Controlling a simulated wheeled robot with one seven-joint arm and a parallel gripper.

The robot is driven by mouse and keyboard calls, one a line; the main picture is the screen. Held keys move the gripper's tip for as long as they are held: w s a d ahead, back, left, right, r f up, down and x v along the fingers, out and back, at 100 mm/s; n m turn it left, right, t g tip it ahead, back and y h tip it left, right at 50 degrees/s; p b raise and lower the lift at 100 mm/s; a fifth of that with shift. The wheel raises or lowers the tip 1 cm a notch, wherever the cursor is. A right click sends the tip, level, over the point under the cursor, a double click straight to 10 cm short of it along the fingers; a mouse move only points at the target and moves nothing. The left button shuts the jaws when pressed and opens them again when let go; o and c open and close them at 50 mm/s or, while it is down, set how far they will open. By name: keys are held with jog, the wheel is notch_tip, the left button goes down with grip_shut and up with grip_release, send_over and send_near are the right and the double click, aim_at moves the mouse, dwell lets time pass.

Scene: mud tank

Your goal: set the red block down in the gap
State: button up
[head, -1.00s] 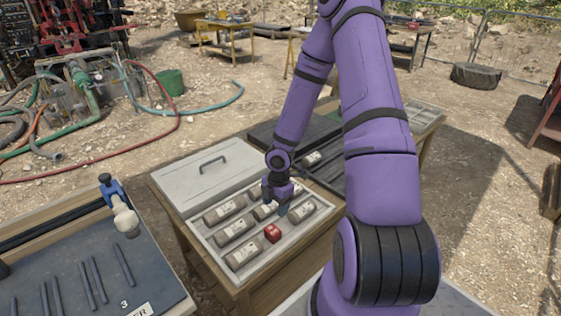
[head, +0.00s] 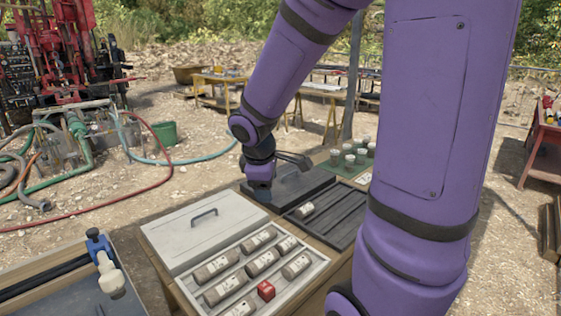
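The red block (head: 266,291) sits in the light grey core tray (head: 318,268). It lies in the lane nearest me, between the core at the tray's near end (head: 240,308) and the core farther up that lane (head: 296,266). I cannot tell whether it touches either of them. My gripper (head: 261,196) is at the back, over or beside the dark lid, well apart from the block. Its fingers are too small and dark to show whether they are open or shut, and I see nothing held in it.
A pale lid with a handle (head: 203,224) lies left of the tray. A dark lid (head: 297,184) and a dark tray (head: 338,214) holding one core lie behind it. A green mat with several pale cups (head: 340,166) is farther back. My arm hides much of the right side.

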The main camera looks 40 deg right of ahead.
jog(key=s+a+r+m+t+y, duration=0.1)
jog(key=s+a+r+m, duration=0.3)
jog(key=s+r, duration=0.3)
jog(key=s+a+r+m+t+y, duration=0.2)
jog(key=s+a+r, duration=0.3)
jog(key=s, duration=0.3)
jog(key=shift+s+a+r+m+y, duration=0.25)
jog(key=shift+a+r+m+y, duration=0.05)
jog(key=shift+r+m, duration=0.6)
